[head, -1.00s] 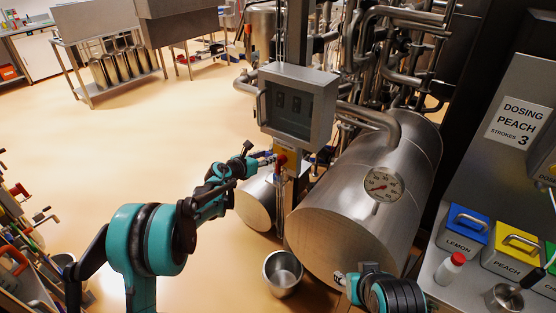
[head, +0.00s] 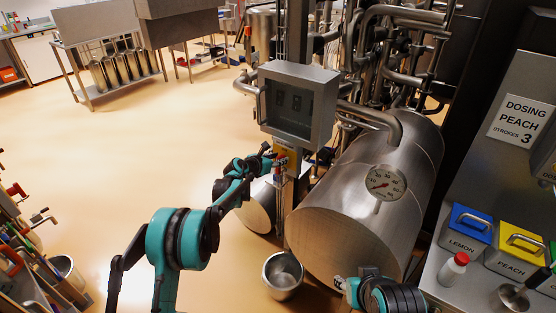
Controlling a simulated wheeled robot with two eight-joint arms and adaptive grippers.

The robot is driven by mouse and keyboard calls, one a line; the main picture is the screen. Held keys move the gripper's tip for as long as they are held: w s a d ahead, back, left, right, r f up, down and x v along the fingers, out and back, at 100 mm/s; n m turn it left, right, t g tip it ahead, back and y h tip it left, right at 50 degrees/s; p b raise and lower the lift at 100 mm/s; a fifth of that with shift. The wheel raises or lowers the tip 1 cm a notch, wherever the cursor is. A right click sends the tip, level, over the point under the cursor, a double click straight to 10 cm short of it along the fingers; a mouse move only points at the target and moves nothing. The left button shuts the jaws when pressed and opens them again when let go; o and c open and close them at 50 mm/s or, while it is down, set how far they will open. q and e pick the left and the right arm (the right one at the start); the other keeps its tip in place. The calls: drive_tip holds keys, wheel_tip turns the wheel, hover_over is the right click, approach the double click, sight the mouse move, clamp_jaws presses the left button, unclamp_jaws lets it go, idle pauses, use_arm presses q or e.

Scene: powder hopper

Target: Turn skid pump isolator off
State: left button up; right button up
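The isolator (head: 288,146) shows as a small yellow plate with a bit of red, on the post just under the grey control box. My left gripper (head: 274,157) is right at it, reaching in from the left, and covers most of it. Its fingers are small and dark here, so I cannot tell whether they touch the red part or how far they are apart. The isolator handle's angle is hidden. My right gripper (head: 341,284) is low in front of the large steel tank, pointing left, and its fingers are too small to read.
The grey control box (head: 298,103) hangs above the isolator. A large steel tank (head: 352,215) with a dial gauge (head: 385,183) stands to the right. A steel bucket (head: 283,275) is on the floor below. The floor at left is open. Lemon (head: 465,228) and peach (head: 515,245) bins stand at right.

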use_arm(q)
drive_tip(key=c, duration=0.8)
drive_tip(key=shift+a, duration=0.1)
drive_tip(key=n, duration=0.1)
drive_tip(key=h, duration=0.1)
drive_tip(key=n, duration=0.1)
drive_tip(key=shift+w+a+n+g+h, duration=0.3)
drive_tip(key=shift+g+h, duration=0.1)
drive_tip(key=n+h+b, duration=0.1)
drive_tip(key=n+h, duration=0.1)
drive_tip(key=n, duration=0.1)
drive_tip(key=a+f+n+h+b, duration=0.1)
drive_tip(key=n, duration=0.3)
drive_tip(key=w+f+n+h+b, duration=0.1)
drive_tip(key=n+h, duration=0.1)
drive_tip(key=n, duration=0.1)
drive_tip(key=shift+a+f+n+h+b, duration=0.15)
drive_tip(key=shift+f+n+h+b, duration=0.1)
drive_tip(key=shift+n+h+b, duration=0.05)
